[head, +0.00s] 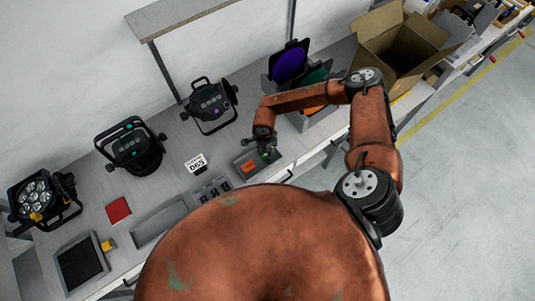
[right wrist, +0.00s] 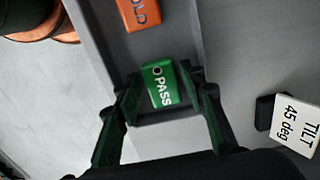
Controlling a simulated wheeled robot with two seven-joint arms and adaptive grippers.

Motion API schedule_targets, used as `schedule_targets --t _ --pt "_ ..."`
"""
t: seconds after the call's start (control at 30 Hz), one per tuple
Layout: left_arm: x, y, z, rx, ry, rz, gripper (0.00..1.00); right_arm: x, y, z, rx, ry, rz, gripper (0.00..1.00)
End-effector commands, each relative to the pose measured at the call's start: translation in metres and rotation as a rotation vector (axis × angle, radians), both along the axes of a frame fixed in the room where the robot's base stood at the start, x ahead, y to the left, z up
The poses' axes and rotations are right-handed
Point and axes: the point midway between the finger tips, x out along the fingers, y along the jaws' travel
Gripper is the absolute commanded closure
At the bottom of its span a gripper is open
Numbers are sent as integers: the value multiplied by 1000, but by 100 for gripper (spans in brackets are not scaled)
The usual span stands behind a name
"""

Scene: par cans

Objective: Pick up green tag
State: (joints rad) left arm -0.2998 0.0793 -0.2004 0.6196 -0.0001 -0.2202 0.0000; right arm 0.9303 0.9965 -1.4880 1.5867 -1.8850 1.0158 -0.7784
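The green tag (right wrist: 160,84), lettered PASS, lies in a grey tray (right wrist: 95,30) in the right wrist view. My right gripper (right wrist: 161,88) is open, with one finger on each side of the tag's near part. I cannot tell whether the fingers touch it. In the head view my right gripper (head: 268,153) is over the right end of the tray (head: 238,160) and hides the green tag. My left gripper is out of view.
An orange tag (right wrist: 140,14) lies in the same tray beyond the green one. A TILT 45 deg card (right wrist: 297,125) stands beside the tray.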

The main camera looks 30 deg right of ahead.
Motion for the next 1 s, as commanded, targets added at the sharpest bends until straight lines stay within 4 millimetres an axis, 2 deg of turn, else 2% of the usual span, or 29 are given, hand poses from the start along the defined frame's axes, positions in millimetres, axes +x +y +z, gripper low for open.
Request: schedule_targets --t 0.1,0.47,0.77,1.0 --pt "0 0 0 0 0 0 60 0 0 0 0 0 0 64" --pt "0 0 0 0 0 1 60 0 0 1 1 0 0 88" --pt "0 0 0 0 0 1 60 0 0 3 1 -1 0 88" --pt "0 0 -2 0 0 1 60 1 0 26 2 -3 1 88"
